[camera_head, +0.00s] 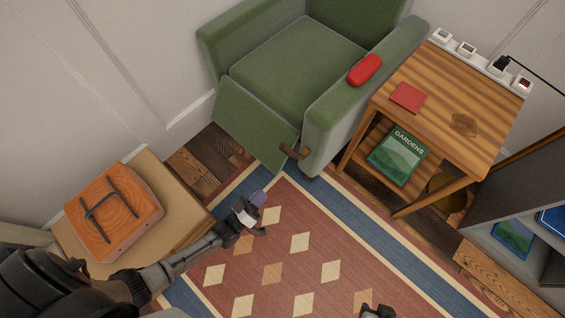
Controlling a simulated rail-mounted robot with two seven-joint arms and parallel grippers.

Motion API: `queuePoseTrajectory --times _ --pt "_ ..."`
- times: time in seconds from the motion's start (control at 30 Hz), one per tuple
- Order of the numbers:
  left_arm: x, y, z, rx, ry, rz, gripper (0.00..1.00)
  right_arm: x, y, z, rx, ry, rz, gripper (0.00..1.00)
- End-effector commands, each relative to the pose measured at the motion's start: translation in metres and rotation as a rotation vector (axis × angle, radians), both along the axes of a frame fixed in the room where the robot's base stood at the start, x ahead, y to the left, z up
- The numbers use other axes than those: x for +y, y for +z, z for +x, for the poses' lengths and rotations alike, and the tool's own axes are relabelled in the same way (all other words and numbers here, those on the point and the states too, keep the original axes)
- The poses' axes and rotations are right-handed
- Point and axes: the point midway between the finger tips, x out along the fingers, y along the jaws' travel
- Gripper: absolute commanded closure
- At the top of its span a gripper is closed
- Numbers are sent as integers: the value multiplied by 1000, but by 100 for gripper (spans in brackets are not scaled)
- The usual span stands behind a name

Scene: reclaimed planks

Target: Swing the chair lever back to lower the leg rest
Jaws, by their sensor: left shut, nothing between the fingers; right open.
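The green armchair (290,65) stands against the wall at the top, angled. Its leg rest (252,128) is a flat green panel sloping out from the front of the seat. The brown chair lever (292,152) sticks out low at the front end of the right armrest. My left gripper (258,212) is shut and empty over the rug, below and left of the lever and apart from it. My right gripper (377,313) is open at the bottom edge, mostly cut off, far from the lever.
A wooden side table (475,92) with a red booklet (407,97) and a green book (399,156) stands right of the chair. A red case (365,70) lies on the armrest. The patterned rug (300,243) is clear.

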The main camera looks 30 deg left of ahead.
Motion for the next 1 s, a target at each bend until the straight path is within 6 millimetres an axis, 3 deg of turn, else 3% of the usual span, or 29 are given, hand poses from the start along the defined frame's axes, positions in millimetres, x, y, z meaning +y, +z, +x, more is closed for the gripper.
queuePoseTrajectory --times 0.2,0.4,0.67,1.0 --pt "3 25 -8 -41 -126 -485 100 0 0 0 0 0 0 57" --pt "5 35 -12 -34 -233 -769 100 1 0 0 0 -2 3 57" --pt "4 38 -8 -5 -280 -899 100 2 -2 0 1 -6 8 57" --pt "-8 60 39 -6 -282 -903 100 3 -17 0 2 -6 9 57"
